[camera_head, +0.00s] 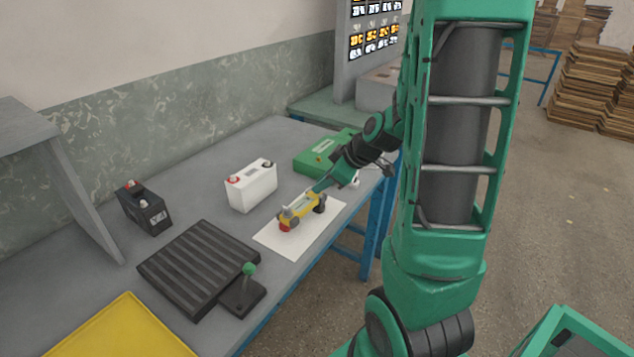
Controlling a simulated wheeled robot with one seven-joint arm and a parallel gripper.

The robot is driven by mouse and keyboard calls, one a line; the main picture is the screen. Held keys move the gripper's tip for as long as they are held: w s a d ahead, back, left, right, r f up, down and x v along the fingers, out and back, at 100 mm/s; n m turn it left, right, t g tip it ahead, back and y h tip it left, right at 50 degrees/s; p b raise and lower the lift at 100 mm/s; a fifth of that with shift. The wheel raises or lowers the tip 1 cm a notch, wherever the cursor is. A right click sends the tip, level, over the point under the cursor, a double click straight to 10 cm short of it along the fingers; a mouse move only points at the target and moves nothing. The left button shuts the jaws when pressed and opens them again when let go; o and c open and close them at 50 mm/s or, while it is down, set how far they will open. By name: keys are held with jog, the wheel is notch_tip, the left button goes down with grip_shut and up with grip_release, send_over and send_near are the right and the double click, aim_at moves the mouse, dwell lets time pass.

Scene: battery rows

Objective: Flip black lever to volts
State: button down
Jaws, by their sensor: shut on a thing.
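A small yellow device (303,208) with a red end and dark parts at its sides lies on a white sheet (281,247) near the bench's right edge. My gripper (318,189) reaches down to its far end from the upper right and is shut on it; the fingertips are small and partly hidden. A lever with a green knob (249,268) stands upright on a black base (242,294) at the front edge, apart from my gripper. I cannot make out a volts marking or a separate black lever on the yellow device.
A black ribbed mat (190,265), a dark battery (145,208), a white battery (251,185) and a green box (320,152) are on the grey bench. A yellow tray (115,335) is at the front left. A display panel (374,38) stands behind.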

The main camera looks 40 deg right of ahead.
jog(key=shift+s+d+f+t, duration=0.15)
jog(key=shift+s+t, duration=0.1)
jog(key=shift+t, duration=0.15)
dwell(0.3)
jog(key=c, duration=1.7)
grip_release()
jog(key=shift+c, duration=0.2)
jog(key=v, duration=1)
jog(key=shift+s, duration=0.25)
